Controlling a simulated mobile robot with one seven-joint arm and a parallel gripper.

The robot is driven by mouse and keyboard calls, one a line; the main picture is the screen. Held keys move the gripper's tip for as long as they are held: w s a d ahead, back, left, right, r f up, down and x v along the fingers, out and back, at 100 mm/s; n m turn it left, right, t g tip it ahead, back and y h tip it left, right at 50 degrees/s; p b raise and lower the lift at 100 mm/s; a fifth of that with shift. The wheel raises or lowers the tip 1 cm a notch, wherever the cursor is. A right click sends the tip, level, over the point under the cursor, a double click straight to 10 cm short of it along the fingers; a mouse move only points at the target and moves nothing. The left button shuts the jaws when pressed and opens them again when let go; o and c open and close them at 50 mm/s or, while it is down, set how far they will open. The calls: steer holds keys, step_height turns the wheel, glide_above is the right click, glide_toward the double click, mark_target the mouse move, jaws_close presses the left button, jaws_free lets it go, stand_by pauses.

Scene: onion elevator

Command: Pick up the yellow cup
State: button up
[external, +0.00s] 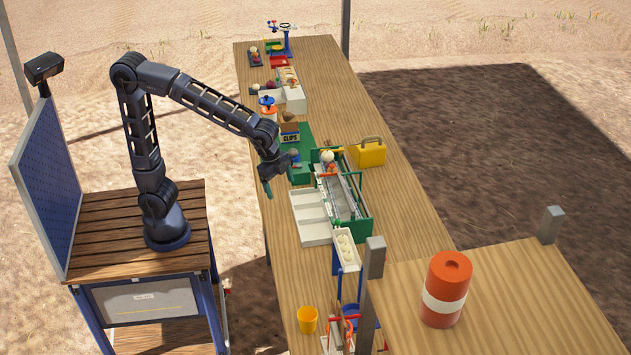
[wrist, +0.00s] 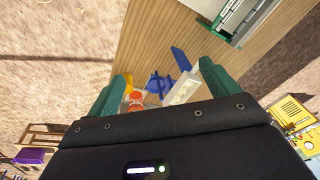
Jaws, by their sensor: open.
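The yellow cup (external: 307,319) stands on the wooden table near its left edge, at the bottom of the external view. My gripper (external: 268,190) hangs off the table's left edge beside the green and white machine, pointing down, well up-picture from the cup and apart from it. In the wrist view the two green fingers of my gripper (wrist: 165,68) are spread, with nothing held between them. A small yellow patch (wrist: 128,84) shows beside the left finger; I cannot tell whether it is the cup.
The green machine with white trays (external: 312,217) stands right of my gripper. A blue stand with a white chute (external: 346,252) and orange parts are close right of the cup. A yellow toolbox (external: 369,153) and an orange-white barrel (external: 446,289) are farther right. Table left of the cup is narrow.

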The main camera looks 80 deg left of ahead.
steer(key=w+d+f+m+g, duration=0.1)
steer(key=w+d+f+m, duration=0.3)
steer(key=d, duration=0.5)
steer(key=w+d+f+m, duration=0.1)
steer(key=d+f, duration=0.4)
steer(key=d, duration=0.3)
steer(key=m+g, duration=0.1)
steer(key=m, duration=0.4)
glide_above(307, 315)
steer(key=d, duration=0.3)
step_height(307, 315, down, 14)
steer(key=shift+y, duration=0.3)
steer(key=shift+s+a+f, duration=0.1)
steer(key=shift+s+f, duration=0.05)
steer(key=shift+f, duration=4.8)
steer(key=c, duration=1.1)
